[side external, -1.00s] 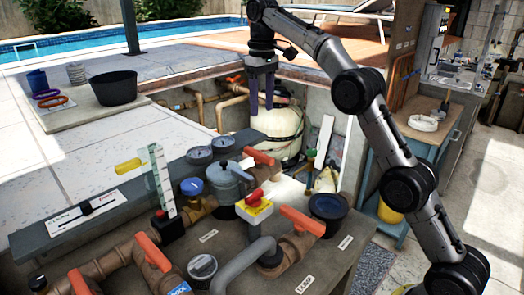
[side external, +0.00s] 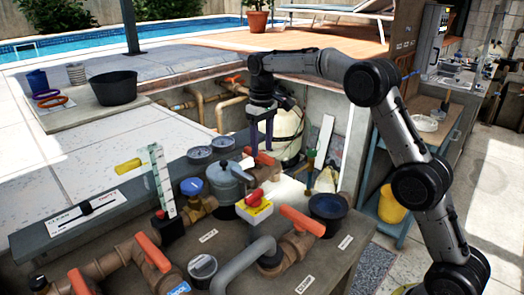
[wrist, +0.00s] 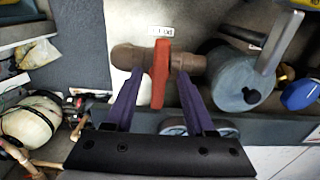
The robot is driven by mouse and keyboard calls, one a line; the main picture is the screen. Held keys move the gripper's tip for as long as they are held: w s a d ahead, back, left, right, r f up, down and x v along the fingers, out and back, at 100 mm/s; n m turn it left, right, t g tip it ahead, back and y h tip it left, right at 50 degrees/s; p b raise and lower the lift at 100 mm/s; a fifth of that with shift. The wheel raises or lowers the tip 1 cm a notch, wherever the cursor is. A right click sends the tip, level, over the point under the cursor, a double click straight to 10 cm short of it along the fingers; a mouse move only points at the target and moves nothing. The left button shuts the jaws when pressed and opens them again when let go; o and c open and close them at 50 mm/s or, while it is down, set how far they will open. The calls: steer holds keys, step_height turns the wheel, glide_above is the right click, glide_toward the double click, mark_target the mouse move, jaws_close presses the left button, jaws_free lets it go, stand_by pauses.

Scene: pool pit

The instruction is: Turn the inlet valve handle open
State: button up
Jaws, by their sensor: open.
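An orange-red valve handle (side external: 259,157) sits on a brown pipe at the back of the bench, beside the grey multiport valve (side external: 229,180). It shows in the wrist view (wrist: 160,72) as a bar across the pipe (wrist: 130,57), with a small white label above it that I cannot read clearly. I cannot confirm from the label that it is the inlet. My gripper (side external: 262,147) points down over this handle. In the wrist view its purple fingers are open, one on each side of the handle, with gaps showing. Whether the tips are level with the handle is unclear.
Other orange handles (side external: 302,221) and (side external: 152,252) stand on the bench pipes. A yellow block with a red knob (side external: 254,208) and a clear upright gauge (side external: 162,181) are close by. A cream tank (side external: 283,130) stands in the pit behind. A black tub (side external: 114,88) sits far left.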

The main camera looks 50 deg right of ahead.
steer(key=shift+f, duration=1.05)
jaws_close()
